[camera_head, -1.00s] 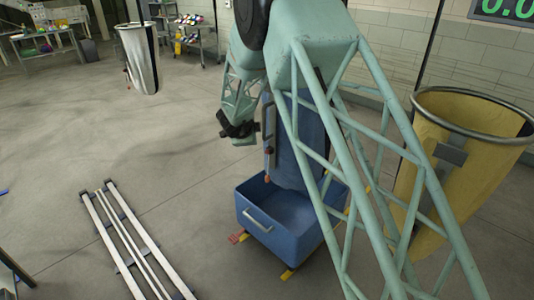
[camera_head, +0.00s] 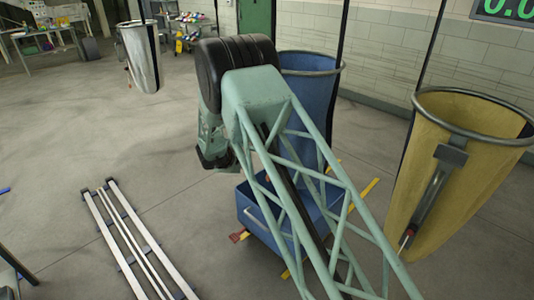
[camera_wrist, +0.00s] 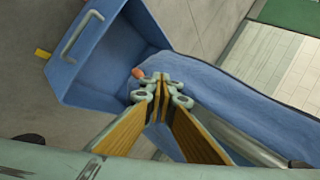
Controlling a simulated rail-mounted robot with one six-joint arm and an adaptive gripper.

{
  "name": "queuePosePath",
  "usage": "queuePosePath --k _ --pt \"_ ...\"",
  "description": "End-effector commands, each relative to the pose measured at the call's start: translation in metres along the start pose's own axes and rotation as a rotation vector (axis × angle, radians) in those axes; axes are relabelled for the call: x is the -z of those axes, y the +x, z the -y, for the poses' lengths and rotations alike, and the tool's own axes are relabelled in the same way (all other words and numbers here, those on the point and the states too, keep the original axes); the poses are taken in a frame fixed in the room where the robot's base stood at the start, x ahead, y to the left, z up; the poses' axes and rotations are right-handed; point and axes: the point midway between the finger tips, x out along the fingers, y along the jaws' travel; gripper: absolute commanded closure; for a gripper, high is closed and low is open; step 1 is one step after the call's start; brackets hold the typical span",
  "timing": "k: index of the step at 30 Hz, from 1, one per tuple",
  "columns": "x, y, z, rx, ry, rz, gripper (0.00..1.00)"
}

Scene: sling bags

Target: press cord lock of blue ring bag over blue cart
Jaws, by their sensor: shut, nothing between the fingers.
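The blue ring bag (camera_head: 312,88) hangs over the blue cart (camera_head: 246,208), its left part hidden behind my arm. In the wrist view the blue bag (camera_wrist: 235,88) runs across the right and the blue cart (camera_wrist: 98,52) is at upper left. A grey rod (camera_wrist: 238,143) lies along the bag, and an orange-red tip (camera_wrist: 138,73) shows just left of my fingertips; I take these as the cord lock. My gripper (camera_wrist: 163,88) is shut and empty, its tips close to the orange tip; contact cannot be told. In the head view my arm hides the fingertips.
A yellow ring bag (camera_head: 455,150) with a similar rod hangs at right. A white ring bag (camera_head: 141,58) hangs at far left. White rails (camera_head: 135,240) lie on the floor at lower left. The floor between is open.

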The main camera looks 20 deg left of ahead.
Motion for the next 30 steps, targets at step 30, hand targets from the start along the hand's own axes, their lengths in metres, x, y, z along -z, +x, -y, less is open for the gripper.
queuePosePath --k 30 --pt "0.026 0.035 0.025 -0.001 0.0 0.0 1.0"
